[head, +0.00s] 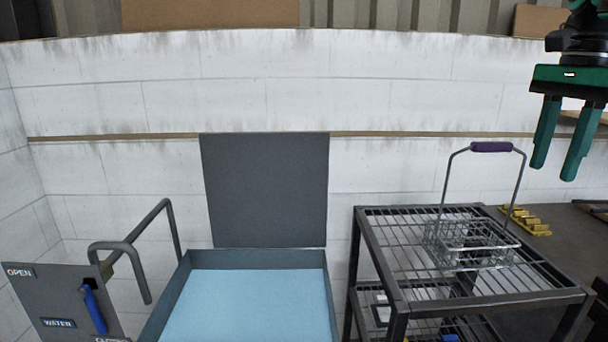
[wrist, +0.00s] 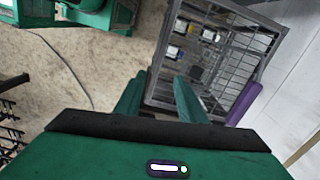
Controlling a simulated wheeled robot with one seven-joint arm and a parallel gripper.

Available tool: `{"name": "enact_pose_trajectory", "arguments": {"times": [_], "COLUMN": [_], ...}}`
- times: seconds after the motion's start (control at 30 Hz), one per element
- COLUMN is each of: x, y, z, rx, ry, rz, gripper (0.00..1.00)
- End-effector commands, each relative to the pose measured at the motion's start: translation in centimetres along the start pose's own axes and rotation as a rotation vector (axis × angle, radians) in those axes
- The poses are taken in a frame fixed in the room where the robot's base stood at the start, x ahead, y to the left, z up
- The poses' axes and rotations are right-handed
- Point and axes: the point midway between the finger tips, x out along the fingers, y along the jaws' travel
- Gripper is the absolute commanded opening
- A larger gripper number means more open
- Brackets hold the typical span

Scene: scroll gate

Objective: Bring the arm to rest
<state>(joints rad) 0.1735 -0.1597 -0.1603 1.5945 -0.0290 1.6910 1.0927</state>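My gripper (head: 556,170) is at the upper right of the head view, pointing down, with its two green fingers apart and nothing between them. It hangs in the air, to the right of a wire basket (head: 470,245) with a raised purple handle (head: 491,147). In the wrist view my gripper (wrist: 160,92) also shows its fingers apart and empty. The purple handle (wrist: 243,102) appears just to the right of the fingers there; whether they are near it in depth I cannot tell.
The basket stands on a dark wire-shelf cart (head: 388,262). A water basin (head: 250,305) with an upright grey panel (head: 265,190) is left of it. A lever panel with a blue handle (head: 94,308) is at lower left. Yellow blocks (head: 525,220) lie on a dark surface at right.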

Motion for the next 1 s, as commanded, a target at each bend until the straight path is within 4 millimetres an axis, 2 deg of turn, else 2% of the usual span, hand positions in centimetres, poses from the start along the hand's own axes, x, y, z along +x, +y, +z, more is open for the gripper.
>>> {"name": "enact_pose_trajectory", "arguments": {"times": [0.27, 0.47, 0.6, 0.7, 0.83, 1.0], "x": [6.2, 14.0, 19.9, 23.6, 26.9, 28.7], "y": [3.2, 8.0, 12.0, 14.7, 17.3, 18.7], "z": [0.0, 0.8, 1.8, 2.6, 3.5, 4.1], "rx": [-0.171, -0.392, -0.563, -0.671, -0.774, -0.837], "ry": [-0.015, -0.020, -0.015, -0.010, -0.005, -0.002], "rz": [-0.005, -0.009, -0.006, 0.000, 0.008, 0.013], "gripper": [0.36, 0.36, 0.36, 0.36, 0.36, 0.36]}}
